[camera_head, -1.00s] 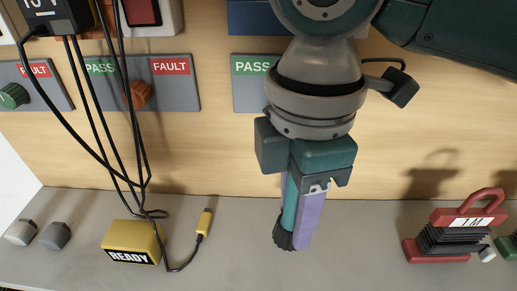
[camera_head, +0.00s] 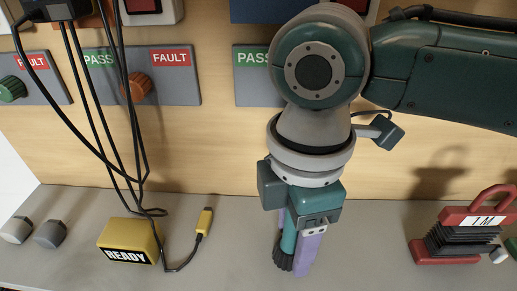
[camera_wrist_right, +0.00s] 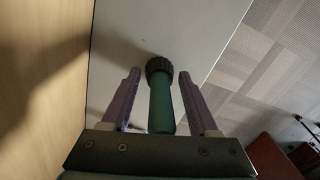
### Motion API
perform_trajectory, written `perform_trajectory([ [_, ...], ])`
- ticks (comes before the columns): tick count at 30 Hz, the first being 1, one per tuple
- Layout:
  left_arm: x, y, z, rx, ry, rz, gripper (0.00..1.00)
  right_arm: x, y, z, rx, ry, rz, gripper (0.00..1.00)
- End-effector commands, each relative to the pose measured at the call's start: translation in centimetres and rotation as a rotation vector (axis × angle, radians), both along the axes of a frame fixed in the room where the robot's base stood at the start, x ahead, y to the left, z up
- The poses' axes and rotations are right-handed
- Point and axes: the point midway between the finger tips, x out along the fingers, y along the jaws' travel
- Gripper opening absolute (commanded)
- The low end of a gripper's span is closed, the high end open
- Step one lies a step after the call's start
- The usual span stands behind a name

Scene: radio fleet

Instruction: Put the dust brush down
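The dust brush has a green handle and dark bristles (camera_head: 283,260). It points bristles-down over the grey shelf (camera_head: 225,265); I cannot tell whether the bristles touch the shelf. My right gripper (camera_head: 295,245) points down around the brush, with one purple finger on either side. In the right wrist view, the brush handle (camera_wrist_right: 161,105) stands between the two fingers (camera_wrist_right: 158,75) with a visible gap on each side, so the gripper looks open. The top of the handle is close to the palm. My left gripper is not in view.
A yellow READY block (camera_head: 128,241) and a yellow cable plug (camera_head: 205,221) lie left on the shelf. Two grey knobs (camera_head: 50,235) stand farther left. A red-handled 1 M weight (camera_head: 460,235) stands right. The shelf around the brush is clear; a wooden panel rises behind.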

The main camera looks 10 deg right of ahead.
Motion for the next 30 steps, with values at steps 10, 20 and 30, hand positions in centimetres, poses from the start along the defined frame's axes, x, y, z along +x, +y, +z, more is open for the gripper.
perform_trajectory([
  [10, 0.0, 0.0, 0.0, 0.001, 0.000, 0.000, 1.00, 0.0, 0.0, 0.1, 0.000, -0.001, 0.000, 0.73],
  [20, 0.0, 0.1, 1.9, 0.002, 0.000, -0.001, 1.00, 0.3, 0.0, 5.8, 0.002, -0.005, 0.000, 0.73],
  [30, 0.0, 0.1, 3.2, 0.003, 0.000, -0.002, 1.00, 0.3, 0.0, 11.7, 0.001, -0.001, 0.000, 0.73],
])
